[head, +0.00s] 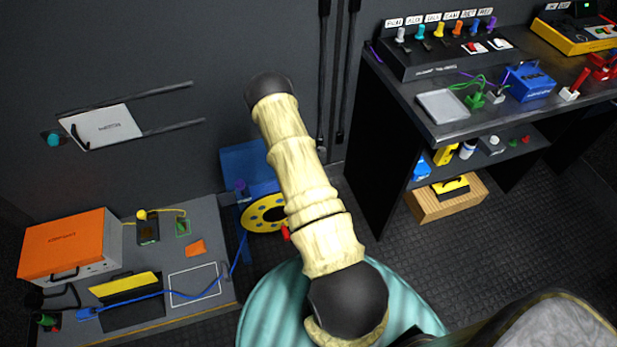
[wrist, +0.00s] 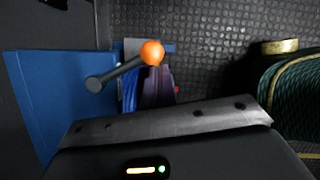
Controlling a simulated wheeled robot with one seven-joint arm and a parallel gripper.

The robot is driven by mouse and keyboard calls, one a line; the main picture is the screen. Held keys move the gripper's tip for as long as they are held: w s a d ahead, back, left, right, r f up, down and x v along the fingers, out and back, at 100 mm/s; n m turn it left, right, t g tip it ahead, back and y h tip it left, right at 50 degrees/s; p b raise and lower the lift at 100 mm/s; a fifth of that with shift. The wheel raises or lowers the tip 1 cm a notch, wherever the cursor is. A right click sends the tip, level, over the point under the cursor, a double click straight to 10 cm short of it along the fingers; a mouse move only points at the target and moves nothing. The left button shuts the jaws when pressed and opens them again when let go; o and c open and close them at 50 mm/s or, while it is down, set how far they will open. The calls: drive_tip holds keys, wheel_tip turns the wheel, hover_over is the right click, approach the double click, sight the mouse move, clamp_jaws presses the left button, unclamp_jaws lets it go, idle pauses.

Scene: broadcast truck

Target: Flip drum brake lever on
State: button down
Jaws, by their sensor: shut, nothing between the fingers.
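The brake lever shows in the wrist view as a dark arm (wrist: 121,70) with an orange ball knob (wrist: 152,53). It slants up and right from a round dark pivot beside a blue panel (wrist: 45,100). My gripper (wrist: 172,122) is at the bottom of the wrist view, shut and empty, with a visible gap in the picture between it and the knob. In the head view the cable drum (head: 265,213) has a yellow flange and a blue stand (head: 245,165). My arm covers part of the drum; the lever and gripper cannot be made out there.
A low bench (head: 215,225) with an orange box (head: 65,245) stands left of the drum; a blue cable (head: 205,293) runs across it. A dark desk (head: 450,128) with equipment stands at right. Textured floor (head: 420,255) lies open between desk and drum.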

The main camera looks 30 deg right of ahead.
drive_tip(key=a+r+p, duration=0.1)
drive_tip(key=a+r, duration=0.6)
drive_tip(key=r, duration=0.2)
drive_tip(key=shift+s+a+r, duration=0.25)
drive_tip(key=shift+s+r, duration=0.05)
drive_tip(key=shift+s, duration=0.05)
drive_tip(key=s+a+r+m+t+y, duration=0.15)
drive_tip(key=a+r+m, duration=0.25)
drive_tip(key=r, duration=0.4)
drive_tip(key=s+a+r+m+g, duration=0.15)
drive_tip(key=a+r+m, duration=0.25)
drive_tip(key=r, duration=0.4)
drive_tip(key=s+a+r+m+t+y, duration=0.3)
drive_tip(key=s+a+r+m, duration=0.65)
drive_tip(key=s+r, duration=0.3)
wheel_tip(320, 180, up, 14)
drive_tip(key=p, duration=1.4)
drive_tip(key=shift+s+d+p, duration=0.3)
drive_tip(key=shift+p, duration=0.05)
